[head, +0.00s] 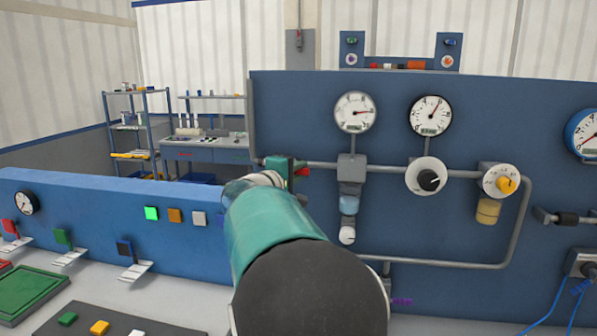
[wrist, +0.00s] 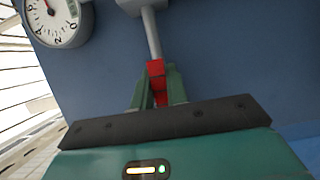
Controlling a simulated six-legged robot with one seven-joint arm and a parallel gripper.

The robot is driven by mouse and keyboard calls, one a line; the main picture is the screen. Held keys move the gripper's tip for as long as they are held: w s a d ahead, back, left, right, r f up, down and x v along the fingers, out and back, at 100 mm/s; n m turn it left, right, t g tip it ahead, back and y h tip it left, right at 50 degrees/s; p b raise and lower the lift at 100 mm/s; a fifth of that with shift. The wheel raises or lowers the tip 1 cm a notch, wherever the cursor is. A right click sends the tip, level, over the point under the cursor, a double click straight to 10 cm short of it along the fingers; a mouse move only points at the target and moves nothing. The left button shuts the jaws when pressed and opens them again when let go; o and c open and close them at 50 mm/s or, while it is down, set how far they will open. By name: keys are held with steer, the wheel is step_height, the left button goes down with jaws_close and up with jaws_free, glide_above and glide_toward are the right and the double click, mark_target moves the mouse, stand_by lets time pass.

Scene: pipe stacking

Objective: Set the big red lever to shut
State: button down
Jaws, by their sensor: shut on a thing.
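The red lever (wrist: 156,70) shows in the wrist view as a small red block between the two green fingers of my gripper (wrist: 157,82). My gripper is shut on it. A grey pipe (wrist: 152,35) runs from just beyond the red part up to a grey block. In the head view my gripper (head: 290,168) is at the left end of the pipe on the blue panel, with a bit of the red lever (head: 302,172) showing at its right. My arm and gripper hide most of the lever, so its angle cannot be told.
The blue panel (head: 300,115) carries two gauges (head: 355,112) (head: 430,116), a black knob (head: 428,181) and a yellow knob (head: 505,184) close to the right. A low blue panel (head: 110,200) with switches stands at left. Blue cables (head: 565,305) hang at lower right.

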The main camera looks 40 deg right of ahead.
steer(key=w+a+f+m+t+y, duration=0.3)
steer(key=w+f+m+y, duration=0.1)
steer(key=m, duration=0.9)
steer(key=shift+w+a+f+t+y, duration=0.4)
steer(key=shift+f+y, duration=0.4)
steer(key=shift+y, duration=0.5)
steer(key=c, duration=1.4)
jaws_free()
